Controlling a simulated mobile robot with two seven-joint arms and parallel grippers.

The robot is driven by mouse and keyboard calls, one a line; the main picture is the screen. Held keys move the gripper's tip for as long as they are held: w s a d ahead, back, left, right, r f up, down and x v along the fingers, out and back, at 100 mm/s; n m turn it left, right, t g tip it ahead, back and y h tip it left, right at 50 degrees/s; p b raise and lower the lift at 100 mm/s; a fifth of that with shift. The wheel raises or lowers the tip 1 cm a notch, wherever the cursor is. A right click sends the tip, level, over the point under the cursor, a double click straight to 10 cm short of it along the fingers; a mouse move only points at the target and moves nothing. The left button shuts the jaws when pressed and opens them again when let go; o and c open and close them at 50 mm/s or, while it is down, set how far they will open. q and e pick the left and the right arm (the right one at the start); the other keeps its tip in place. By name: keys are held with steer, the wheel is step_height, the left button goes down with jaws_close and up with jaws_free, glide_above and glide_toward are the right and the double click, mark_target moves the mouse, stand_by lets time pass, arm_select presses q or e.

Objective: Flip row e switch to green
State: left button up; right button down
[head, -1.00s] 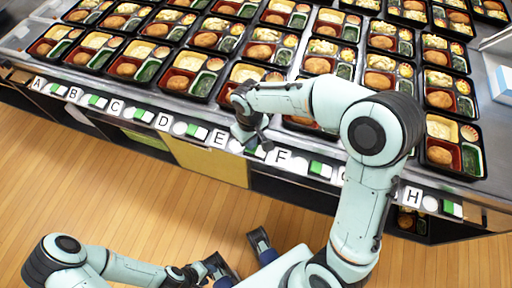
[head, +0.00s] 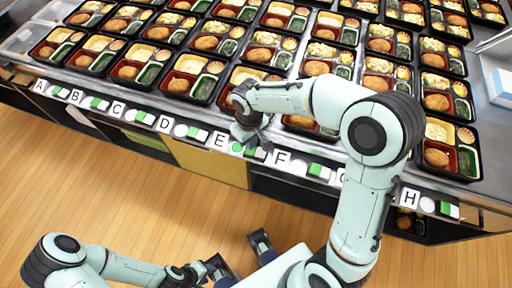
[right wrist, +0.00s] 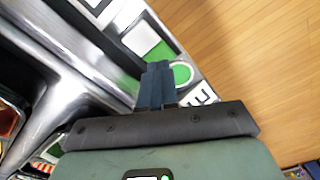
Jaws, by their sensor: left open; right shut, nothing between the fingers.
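The row E label (head: 219,140) is on the front strip of the counter, with a round light (head: 237,148) beside it that is lit green. The row E switch (head: 256,153) is right of the light, half green and half white, partly hidden by my right gripper in the head view. In the right wrist view the switch (right wrist: 150,40), the green light (right wrist: 181,73) and the label (right wrist: 198,96) show around the fingertips. My right gripper (right wrist: 158,68) is shut and empty beside the switch and light; contact is unclear. My left gripper (head: 237,249) is open and empty, low over the floor.
Other labelled rows, such as D (head: 164,124) and F (head: 282,157), have their own switches and white lights along the strip. Bento trays (head: 187,76) fill the counter behind. My right arm covers part of the row G area. The floor in front (head: 130,200) is clear.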

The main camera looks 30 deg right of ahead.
arm_select(q)
steer(key=r+p, duration=0.1)
steer(key=r, duration=0.1)
steer(key=w+r+p, duration=0.1)
steer(key=p, duration=0.1)
steer(key=shift+r, duration=0.35)
arm_select(e)
step_height(320, 180, up, 5)
steer(key=shift+f, duration=0.2)
